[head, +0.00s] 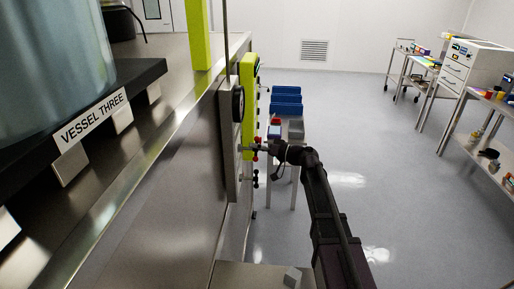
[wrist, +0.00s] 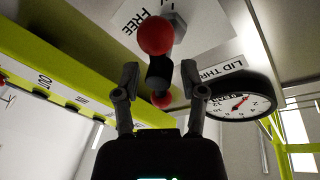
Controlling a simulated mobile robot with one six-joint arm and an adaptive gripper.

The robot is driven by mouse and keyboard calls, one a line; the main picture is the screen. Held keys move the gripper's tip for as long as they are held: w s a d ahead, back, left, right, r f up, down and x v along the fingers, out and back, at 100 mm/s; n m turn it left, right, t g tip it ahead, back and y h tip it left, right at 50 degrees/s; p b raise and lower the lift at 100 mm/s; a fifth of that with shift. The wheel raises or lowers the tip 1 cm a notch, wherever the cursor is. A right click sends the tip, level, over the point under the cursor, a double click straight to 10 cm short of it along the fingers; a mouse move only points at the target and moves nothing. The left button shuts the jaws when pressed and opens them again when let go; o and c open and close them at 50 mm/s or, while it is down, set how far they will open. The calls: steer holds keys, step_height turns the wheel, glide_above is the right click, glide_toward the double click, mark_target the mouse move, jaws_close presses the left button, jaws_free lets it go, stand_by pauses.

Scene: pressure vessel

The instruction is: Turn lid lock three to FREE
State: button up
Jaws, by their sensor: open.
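Lid lock three's handle is a dark bar with a red ball (wrist: 156,35) at one end and a second red ball (wrist: 162,100) beyond its dark middle. It is in the wrist view, in front of a plate marked FREE (wrist: 214,22). My gripper (wrist: 160,78) is open, with one finger on each side of the handle's dark middle. Gaps show between the fingers and the handle, and I cannot tell if either touches. In the head view, my gripper (head: 262,147) is at the panel's side, beside small red knobs; details there are too small to tell.
A round gauge (wrist: 232,98) under a LID THREE sign is right of the handle in the wrist view. A yellow-green rail (wrist: 60,85) runs along the left. In the head view, blue bins (head: 286,100) stand on a bench behind my gripper. The floor (head: 400,190) to the right is clear.

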steer(key=c, duration=0.7)
steer(key=shift+d, duration=0.2)
jaws_close()
steer(key=shift+a, duration=0.15)
steer(key=shift+n, duration=0.5)
steer(key=n+y+b, duration=0.1)
steer(key=n, duration=0.2)
steer(key=shift+s+b, duration=0.1)
steer(key=shift+b, duration=0.3)
steer(key=shift+s+r+n+g+y+b, duration=0.1)
steer(key=shift+n+g+y+b, duration=0.15)
steer(key=shift+n, duration=0.95)
steer(key=shift+n+g+y+b, duration=0.15)
steer(key=shift+n+y+b, duration=0.2)
steer(key=shift+n, duration=0.85)
